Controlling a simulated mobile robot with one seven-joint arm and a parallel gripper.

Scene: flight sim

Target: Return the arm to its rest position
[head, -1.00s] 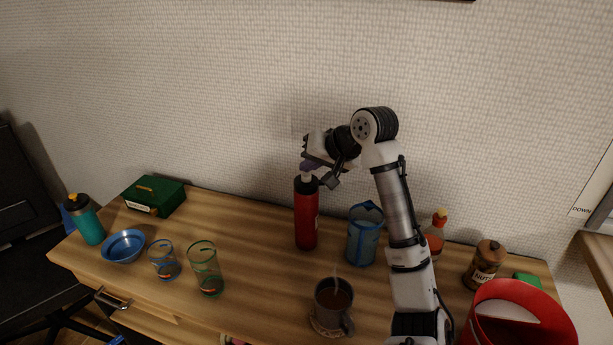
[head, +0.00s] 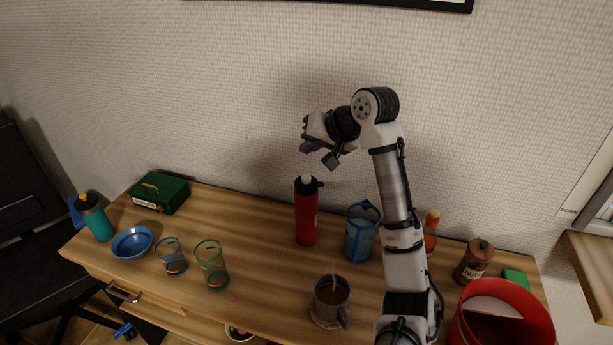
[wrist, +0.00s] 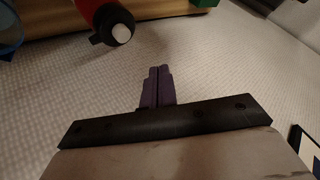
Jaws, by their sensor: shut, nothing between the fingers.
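My gripper (head: 306,147) is raised above the wooden table, left of my arm's bent upper joint and in front of the wall. Its purple fingers (wrist: 157,88) are together in the wrist view, with nothing between them. A red bottle (head: 306,212) with a black cap and white tip stands upright on the table below my gripper, apart from it. The bottle's top also shows in the wrist view (wrist: 108,22).
On the wooden table (head: 255,245) stand a blue pitcher (head: 361,232), grey mug (head: 331,298), two glasses (head: 211,264), blue bowl (head: 132,242), teal bottle (head: 95,217), green box (head: 160,193), nut jar (head: 474,262) and red bin (head: 502,318). The space around my raised gripper is clear.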

